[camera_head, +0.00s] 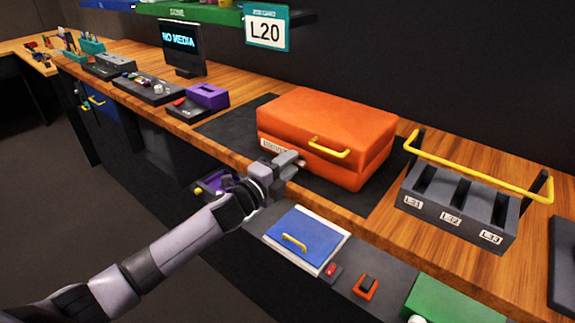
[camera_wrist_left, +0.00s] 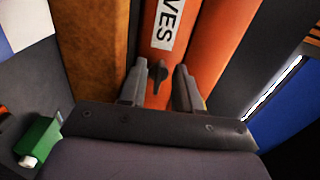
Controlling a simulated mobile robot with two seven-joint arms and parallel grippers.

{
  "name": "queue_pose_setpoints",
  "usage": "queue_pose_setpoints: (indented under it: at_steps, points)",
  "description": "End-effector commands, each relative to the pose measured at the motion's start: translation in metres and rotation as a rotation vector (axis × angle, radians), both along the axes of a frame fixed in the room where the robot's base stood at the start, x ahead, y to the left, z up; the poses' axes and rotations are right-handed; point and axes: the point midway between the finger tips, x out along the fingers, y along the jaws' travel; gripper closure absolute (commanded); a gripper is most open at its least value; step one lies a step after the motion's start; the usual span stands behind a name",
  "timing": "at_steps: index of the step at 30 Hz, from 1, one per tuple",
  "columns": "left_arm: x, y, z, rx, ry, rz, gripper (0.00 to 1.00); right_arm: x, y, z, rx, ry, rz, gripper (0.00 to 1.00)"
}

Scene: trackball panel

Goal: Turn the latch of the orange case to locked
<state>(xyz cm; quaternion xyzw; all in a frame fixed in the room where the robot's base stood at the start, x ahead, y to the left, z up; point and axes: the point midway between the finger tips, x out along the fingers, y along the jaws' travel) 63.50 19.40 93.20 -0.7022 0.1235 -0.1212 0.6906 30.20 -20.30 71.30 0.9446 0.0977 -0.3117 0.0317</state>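The orange case (camera_head: 325,122) lies closed on a dark mat on the wooden bench, with a yellow handle (camera_head: 329,148) on its front. Its white label (camera_head: 272,145) is partly covered by my left gripper (camera_head: 291,162) in the head view. The label also shows in the left wrist view (camera_wrist_left: 168,22), reading "VES". A small dark latch knob (camera_wrist_left: 157,74) sits just beyond the label, between the two fingers of my left gripper. The fingers are apart, with gaps seen on both sides of the knob. My right gripper is in neither view.
A grey rack (camera_head: 456,208) with a long yellow bar stands right of the case. A purple box (camera_head: 208,95) and a screen (camera_head: 183,48) stand to the left. Below the bench edge are a blue panel with a yellow handle (camera_head: 294,242) and a green box (camera_head: 450,302).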

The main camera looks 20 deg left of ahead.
Motion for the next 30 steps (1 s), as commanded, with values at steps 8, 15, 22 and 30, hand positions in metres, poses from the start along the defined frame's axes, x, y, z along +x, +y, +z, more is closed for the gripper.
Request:
queue_pose_setpoints:
  at_steps: [8,15,22,30]
  points:
    - [-0.018,0.007,-0.001,0.001,0.001,0.000,0.67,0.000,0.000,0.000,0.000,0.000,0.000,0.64]
    - [-0.048,0.018,-0.001,0.002,0.002,0.000,0.67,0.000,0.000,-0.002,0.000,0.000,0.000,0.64]
    - [-0.065,0.024,0.000,0.001,0.001,0.000,0.67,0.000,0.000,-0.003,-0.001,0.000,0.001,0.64]
    - [-0.067,0.025,0.000,0.000,0.000,0.001,0.67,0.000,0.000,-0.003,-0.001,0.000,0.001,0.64]
